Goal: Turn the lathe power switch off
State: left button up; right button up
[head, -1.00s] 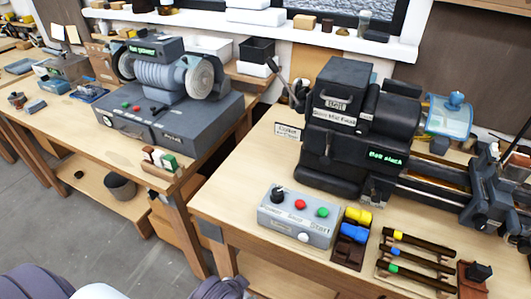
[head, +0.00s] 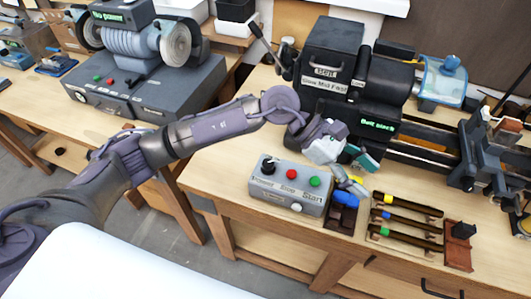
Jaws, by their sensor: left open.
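The grey lathe control box (head: 262,188) sits on the workbench in front of the lathe (head: 335,75). On its top are a black rotary knob (head: 268,166) at the left, a red button (head: 291,174) and a green button (head: 314,181). Lettering near the buttons reads Stop and Start; the label by the knob is too small to read surely. My left gripper (head: 359,171) is open and empty, above the bench to the right of the box, apart from the knob. My right gripper is not in view.
A brown holder with a blue piece (head: 346,198) stands beside the box, under my left gripper. Several dark tools lie in a rack (head: 405,245) to the right. A grinder (head: 150,50) stands on the left bench. The bench front left of the box is clear.

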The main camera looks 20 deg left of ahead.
pick_arm(q)
jog(key=w+a+f+m+t+y, duration=0.1)
jog(key=w+a+f+m+y, duration=0.1)
jog(key=w+a+y, duration=0.3)
jog(key=w+a+f+m+y, duration=0.1)
jog(key=a+f+y, duration=0.1)
jog(key=a, duration=0.5)
jog(key=m+t+y+p, duration=0.1)
jog(key=y, duration=0.4)
send_over(267, 162)
notch_tip(267, 162, down, 11)
jog(key=p, duration=0.4)
jog(key=shift+w+f+p, duration=0.1)
jog(key=shift+f+p, duration=0.1)
jog(key=shift+p, duration=0.1)
jog(key=shift+f, duration=0.45)
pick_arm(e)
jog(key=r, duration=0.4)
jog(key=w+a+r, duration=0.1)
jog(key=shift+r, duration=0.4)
pick_arm(q)
jog(key=shift+c, duration=0.2)
grip_shut()
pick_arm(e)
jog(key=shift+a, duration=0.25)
